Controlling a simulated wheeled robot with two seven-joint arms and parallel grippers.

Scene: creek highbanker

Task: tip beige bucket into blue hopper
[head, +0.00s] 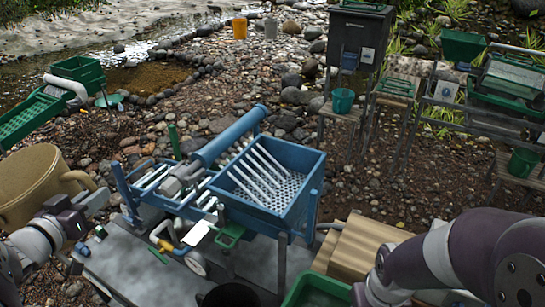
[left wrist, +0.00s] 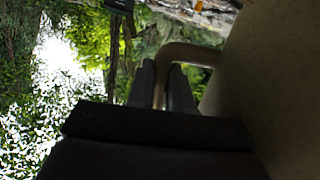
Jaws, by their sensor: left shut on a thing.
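The beige bucket (head: 28,188) is at the left edge of the head view, held up left of the blue hopper. Its side handle (head: 78,178) points right. My left gripper (head: 85,200) is at this handle. In the left wrist view the two fingers of my left gripper (left wrist: 163,88) are shut on the bucket's handle (left wrist: 185,53), and the bucket wall (left wrist: 275,80) fills the right side. The bucket's contents cannot be made out. The blue hopper (head: 312,205) stands mid-view, open at the top, with a perforated plate and pale bars inside. My right gripper is outside the frames.
A blue tube (head: 228,137) and frame parts lie left of the hopper. A green tub (head: 318,292) and tan corrugated sheet (head: 362,252) are in front. A green sluice (head: 28,118) stands far left. Wooden stands with bins are at right. Stony ground lies between.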

